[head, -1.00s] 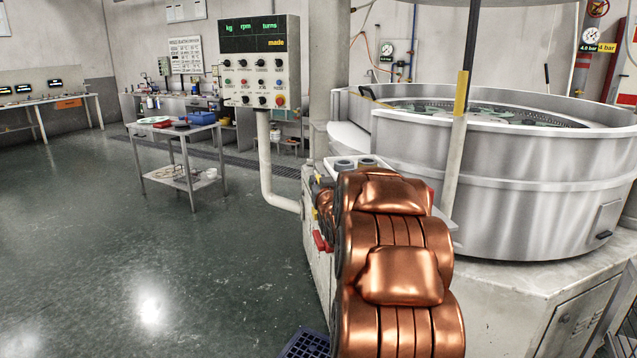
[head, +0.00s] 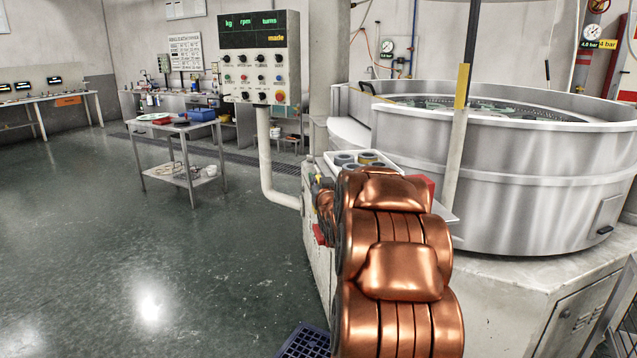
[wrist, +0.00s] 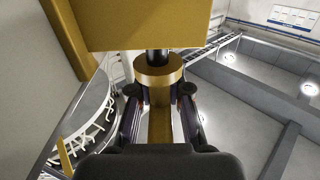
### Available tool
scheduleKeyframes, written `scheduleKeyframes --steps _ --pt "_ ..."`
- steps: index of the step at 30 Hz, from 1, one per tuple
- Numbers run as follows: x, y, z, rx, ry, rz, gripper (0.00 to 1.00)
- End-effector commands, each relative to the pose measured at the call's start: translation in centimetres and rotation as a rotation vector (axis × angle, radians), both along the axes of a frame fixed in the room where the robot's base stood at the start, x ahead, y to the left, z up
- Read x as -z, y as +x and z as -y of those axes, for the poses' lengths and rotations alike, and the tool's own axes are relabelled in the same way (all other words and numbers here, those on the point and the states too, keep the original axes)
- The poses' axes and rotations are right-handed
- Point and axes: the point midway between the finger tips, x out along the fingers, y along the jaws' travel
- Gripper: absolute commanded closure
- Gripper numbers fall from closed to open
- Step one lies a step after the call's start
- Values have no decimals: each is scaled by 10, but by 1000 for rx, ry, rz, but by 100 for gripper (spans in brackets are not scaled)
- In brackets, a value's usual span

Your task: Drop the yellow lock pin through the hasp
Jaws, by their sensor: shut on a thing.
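In the wrist view, the yellow lock pin (wrist: 159,72) shows a wide round collar with a narrower yellow length running down from it. My gripper (wrist: 159,98) is shut on it, one dark finger on each side. A dark shaft joins the collar to a large yellow block (wrist: 150,22) at the top of the view; I cannot tell whether this block belongs to the pin or to the hasp. I cannot make out the hasp for certain. In the head view, my copper-coloured arm hides most of the gripper and the pin.
A large round metal lapping machine (head: 500,180) stands at the right. A post with a yellow band (head: 462,86) rises before it. A white tray of grey rings (head: 367,157) lies behind my arm. A control panel (head: 258,60) stands left of it. Open floor lies left.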

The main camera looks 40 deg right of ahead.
Motion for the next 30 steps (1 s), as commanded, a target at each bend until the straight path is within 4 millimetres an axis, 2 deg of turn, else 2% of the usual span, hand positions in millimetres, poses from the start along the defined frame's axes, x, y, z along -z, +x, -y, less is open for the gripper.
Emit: scheduleKeyframes --steps 22,23,30 --pt "15 0 0 0 -1 1 100" --pt "15 0 0 0 0 1 82" --pt "16 0 0 0 1 0 57"
